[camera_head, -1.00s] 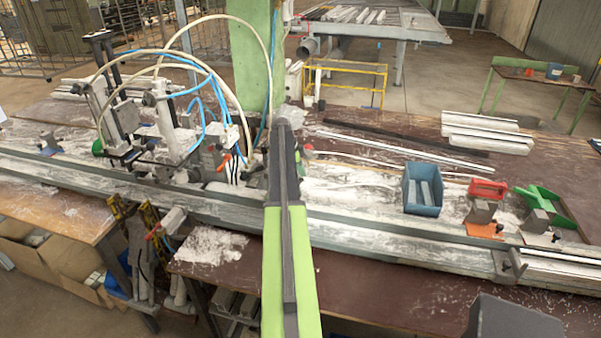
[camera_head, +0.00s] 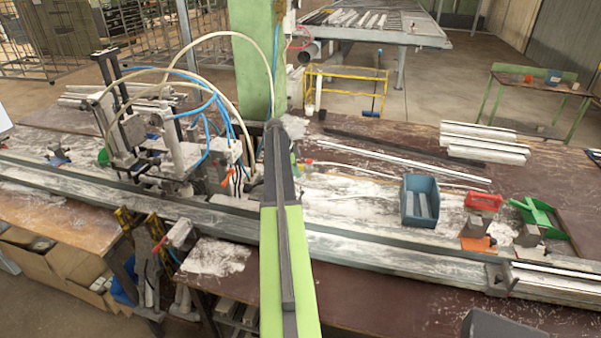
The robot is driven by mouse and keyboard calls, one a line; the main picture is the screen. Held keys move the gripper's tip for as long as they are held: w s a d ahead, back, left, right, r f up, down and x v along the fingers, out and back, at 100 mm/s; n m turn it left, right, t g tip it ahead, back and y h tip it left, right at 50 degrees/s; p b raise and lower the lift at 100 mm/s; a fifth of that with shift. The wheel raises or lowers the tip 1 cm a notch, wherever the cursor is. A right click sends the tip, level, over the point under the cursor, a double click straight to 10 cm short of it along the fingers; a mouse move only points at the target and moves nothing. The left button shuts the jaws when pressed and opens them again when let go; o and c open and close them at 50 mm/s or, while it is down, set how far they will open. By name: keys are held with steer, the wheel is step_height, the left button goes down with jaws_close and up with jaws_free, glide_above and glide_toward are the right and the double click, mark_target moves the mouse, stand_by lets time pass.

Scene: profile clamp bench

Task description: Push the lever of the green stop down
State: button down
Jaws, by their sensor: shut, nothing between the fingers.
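My green and dark arm (camera_head: 286,250) runs up the middle of the view and ends in a grey knob over the bench. I cannot make out my gripper's fingers at that end. A small green part (camera_head: 103,157) shows beside the clamp unit at the left; I cannot tell whether it is the green stop. Two metal blocks stand at the right: one (camera_head: 477,227) on an orange base, the other (camera_head: 530,236) near a green scoop-like thing (camera_head: 541,212).
The clamp unit (camera_head: 125,130) with hoses stands left of my arm. A blue bin (camera_head: 408,216), a red item (camera_head: 484,201) and long profiles (camera_head: 400,158) lie to the right. A long rail (camera_head: 400,249) crosses the bench's front. A green post (camera_head: 249,65) rises behind.

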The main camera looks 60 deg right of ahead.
steer(key=p+v, duration=0.7)
steer(key=v, duration=0.2)
steer(key=shift+r, duration=0.3)
steer(key=shift+a, duration=0.2)
steer(key=w+a+f+n+t+b, duration=0.1)
steer(key=w+a+f+n+b, duration=0.3)
steer(key=a, duration=0.9)
steer(key=w+a+f+n+y+b, duration=0.1)
steer(key=w+a+f+n+b, duration=0.15)
steer(key=w+a+n, duration=0.7)
steer(key=w+a+f+n+t+b, duration=0.15)
steer(key=a+f, duration=0.25)
steer(key=a, duration=1.2)
steer(key=s+a+f+n+b, duration=0.2)
steer(key=a+n, duration=0.3)
steer(key=a, duration=0.7)
steer(key=s+a+f+n+y+b, duration=0.1)
steer(key=a+n, duration=0.4)
steer(key=a, duration=0.7)
steer(key=s+a+f+n+y+b, duration=0.1)
steer(key=s+a+f+n+b, duration=0.2)
steer(key=a, duration=0.9)
steer(key=shift+s+f+n+b, duration=0.25)
steer(key=shift+f+n+b, duration=0.4)
steer(key=shift+n+b, duration=0.35)
